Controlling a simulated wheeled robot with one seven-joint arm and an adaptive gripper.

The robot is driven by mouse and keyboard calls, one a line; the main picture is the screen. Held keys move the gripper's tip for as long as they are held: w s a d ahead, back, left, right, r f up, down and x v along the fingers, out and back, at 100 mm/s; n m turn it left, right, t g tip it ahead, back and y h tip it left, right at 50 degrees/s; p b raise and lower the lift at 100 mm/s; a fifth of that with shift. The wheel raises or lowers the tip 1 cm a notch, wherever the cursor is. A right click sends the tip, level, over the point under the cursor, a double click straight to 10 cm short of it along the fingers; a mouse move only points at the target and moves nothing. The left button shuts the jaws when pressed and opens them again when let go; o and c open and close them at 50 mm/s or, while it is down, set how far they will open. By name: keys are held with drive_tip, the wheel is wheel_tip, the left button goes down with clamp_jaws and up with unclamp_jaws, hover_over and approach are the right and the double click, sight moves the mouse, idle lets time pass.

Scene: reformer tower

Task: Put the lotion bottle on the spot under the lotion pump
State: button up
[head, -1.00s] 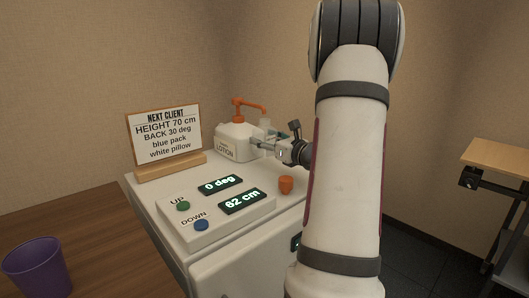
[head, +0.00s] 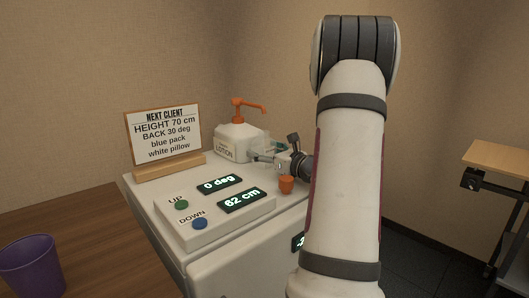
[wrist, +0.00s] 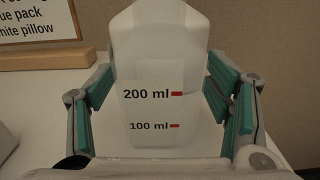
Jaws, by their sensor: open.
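The lotion pump (head: 235,138) is a white container labelled LOTION with an orange pump head, and its spout points right. The lotion bottle is pale, with 200 ml and 100 ml marks (wrist: 152,108); it stands upright between my fingers in the wrist view. In the head view it is small and hard to make out by the gripper. My gripper (head: 264,159) is open, just right of the pump's body. Its green-padded fingers (wrist: 162,100) stand on both sides of the bottle with gaps. The spot under the spout is hidden.
A sign (head: 163,136) in a wooden stand is at the cabinet's back left. A button panel (head: 215,208) with two displays is in front. A small orange piece (head: 286,184) lies near my gripper. A purple cup (head: 33,266) stands on the wooden table.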

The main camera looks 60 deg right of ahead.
drive_tip(key=shift+r, duration=0.25)
drive_tip(key=p+v, duration=0.2)
drive_tip(key=v, duration=1)
drive_tip(key=shift+f+p, duration=0.1)
drive_tip(key=shift+p, duration=0.25)
